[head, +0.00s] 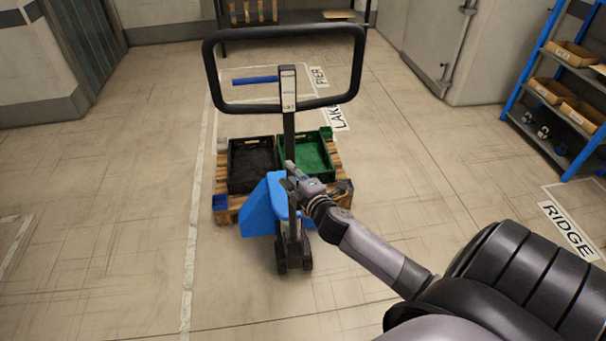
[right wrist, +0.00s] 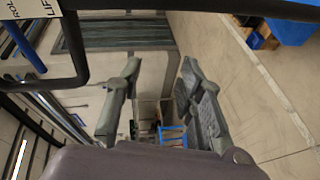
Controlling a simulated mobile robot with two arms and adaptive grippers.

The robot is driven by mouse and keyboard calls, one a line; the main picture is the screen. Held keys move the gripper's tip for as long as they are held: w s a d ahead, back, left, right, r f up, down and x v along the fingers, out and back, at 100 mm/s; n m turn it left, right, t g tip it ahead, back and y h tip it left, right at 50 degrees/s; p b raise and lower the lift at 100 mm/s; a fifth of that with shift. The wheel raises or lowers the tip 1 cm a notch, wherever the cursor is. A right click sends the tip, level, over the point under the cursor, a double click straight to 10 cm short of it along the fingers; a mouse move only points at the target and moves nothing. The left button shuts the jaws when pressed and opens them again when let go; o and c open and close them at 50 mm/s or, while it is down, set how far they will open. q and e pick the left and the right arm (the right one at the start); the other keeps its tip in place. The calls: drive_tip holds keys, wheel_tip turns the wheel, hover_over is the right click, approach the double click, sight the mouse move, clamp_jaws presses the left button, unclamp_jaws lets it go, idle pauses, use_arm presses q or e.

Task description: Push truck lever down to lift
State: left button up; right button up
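The pallet truck (head: 265,205) has a blue body and a black loop handle (head: 362,70) on an upright stem. A blue lever (head: 255,80) sticks out left from the white label plate (head: 288,90) on the stem, about level. In the right wrist view the lever (right wrist: 22,42) shows at upper left beside the label plate (right wrist: 30,8). My right gripper (head: 291,168) is at the stem, well below the lever; I cannot tell whether it touches the stem. In the right wrist view its fingers (right wrist: 161,68) are apart with nothing between them. My left gripper is not in view.
A wooden pallet (head: 224,215) with a black crate (head: 232,160) and a green crate (head: 328,150) stands behind the truck. A blue shelf rack (head: 530,75) with cardboard boxes is at right. Floor is clear on both sides. Floor labels include RIDGE (head: 567,230).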

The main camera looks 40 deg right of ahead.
drive_tip(key=s+f+m+g, duration=0.1)
drive_tip(key=s+f, duration=0.2)
drive_tip(key=f, duration=0.4)
drive_tip(key=s+f+m+g+p, duration=0.1)
drive_tip(key=s+f+m+g, duration=0.1)
drive_tip(key=f, duration=0.6)
drive_tip(key=shift+s+a+f+g, duration=0.2)
drive_tip(key=shift+s+a+g, duration=0.1)
drive_tip(key=shift+s, duration=0.1)
